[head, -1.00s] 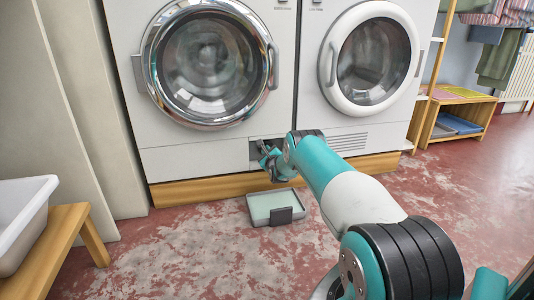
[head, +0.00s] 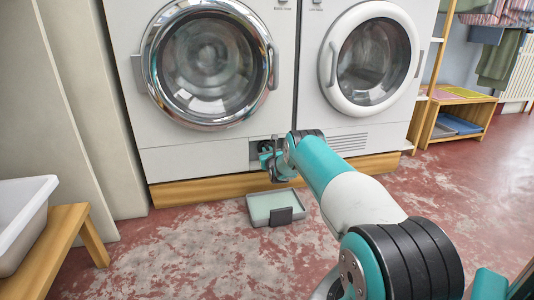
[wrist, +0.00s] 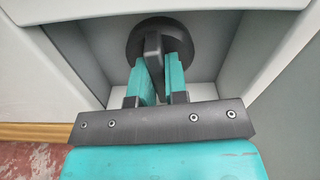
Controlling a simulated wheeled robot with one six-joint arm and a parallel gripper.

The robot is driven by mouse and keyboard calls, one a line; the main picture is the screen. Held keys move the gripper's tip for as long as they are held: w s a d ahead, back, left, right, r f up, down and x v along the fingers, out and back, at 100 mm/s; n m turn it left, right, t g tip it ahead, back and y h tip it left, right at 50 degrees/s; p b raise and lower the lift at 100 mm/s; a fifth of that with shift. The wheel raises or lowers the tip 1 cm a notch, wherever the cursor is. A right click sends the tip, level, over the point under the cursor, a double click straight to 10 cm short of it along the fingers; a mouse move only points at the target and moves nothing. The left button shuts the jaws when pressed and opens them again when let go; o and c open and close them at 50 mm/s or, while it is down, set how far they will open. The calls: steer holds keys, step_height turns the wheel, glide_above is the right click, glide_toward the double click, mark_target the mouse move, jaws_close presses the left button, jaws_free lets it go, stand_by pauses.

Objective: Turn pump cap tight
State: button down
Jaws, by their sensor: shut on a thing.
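The pump cap (wrist: 133,42) is a dark round knob with a raised grip bar, set at the back of a recess low in the left washing machine. In the wrist view my gripper (wrist: 160,68) reaches into the recess, and its two teal fingers are shut on the cap's grip bar. The bar stands near upright, slightly tilted. In the head view my gripper (head: 268,153) is at the recess opening, and the cap is mostly hidden behind it.
A shallow grey-green tray (head: 268,206) lies on the floor below the recess. The left machine (head: 190,158) stands on a wooden plinth (head: 215,188). A white basin (head: 22,215) on a wooden bench (head: 75,232) is at left. The recess walls are close around my fingers.

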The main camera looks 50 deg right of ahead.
steer(key=shift+a, duration=0.1)
steer(key=c, duration=1.1)
jaws_free()
steer(key=shift+w, duration=0.1)
steer(key=shift+c, duration=0.2)
steer(key=shift+s+a+r+p, duration=0.1)
steer(key=shift+s+a+p, duration=0.05)
steer(key=shift+s+p, duration=0.25)
steer(key=p+v, duration=1.2)
steer(key=v, duration=0.4)
steer(key=shift+s+p, duration=0.3)
steer(key=shift+s, duration=0.05)
steer(key=shift+a, duration=0.1)
